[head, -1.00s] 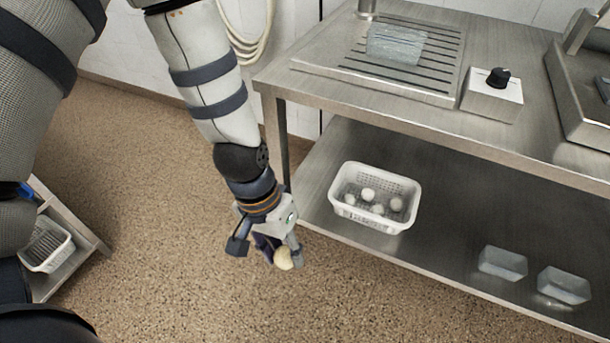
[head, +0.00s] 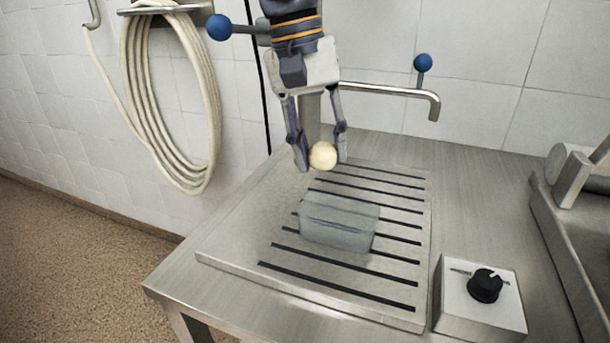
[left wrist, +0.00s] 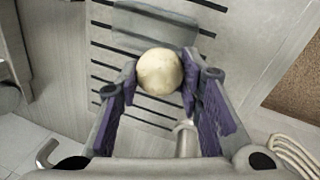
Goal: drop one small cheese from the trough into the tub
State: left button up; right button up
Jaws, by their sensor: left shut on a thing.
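My left gripper (head: 322,158) is shut on a small round pale cheese (head: 323,156). In the left wrist view the cheese (left wrist: 160,72) sits between the purple finger pads of the gripper (left wrist: 160,85). The gripper points down and holds the cheese above the back part of the slotted draining board. A clear, box-shaped tub (head: 338,222) stands on the slats, nearer to me than the cheese. It also shows beyond the cheese in the left wrist view (left wrist: 150,25). My right gripper is not in view.
The slotted draining board (head: 235,255) lies on a steel table. A tap (head: 390,92) with blue knobs rises behind it. A box with a black dial (head: 480,300) stands at the right. A coiled hose (head: 170,110) hangs on the tiled wall.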

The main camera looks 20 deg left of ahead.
pick_arm(q)
jog(key=shift+r, duration=0.45)
jog(key=shift+s+d+f, duration=0.1)
jog(key=shift+s, duration=0.3)
jog(key=shift+s+a+x, duration=0.1)
jog(key=shift+a+x, duration=0.1)
jog(key=shift+x, duration=0.8)
jog(key=shift+s+a+x, duration=0.1)
jog(key=shift+a+x, duration=0.1)
jog(key=shift+x, duration=0.8)
jog(key=shift+a+x, duration=0.2)
jog(key=shift+x, duration=0.8)
jog(key=shift+f, duration=0.1)
jog(key=o, duration=1.1)
jog(key=shift+o, duration=0.5)
jog(key=o, duration=0.4)
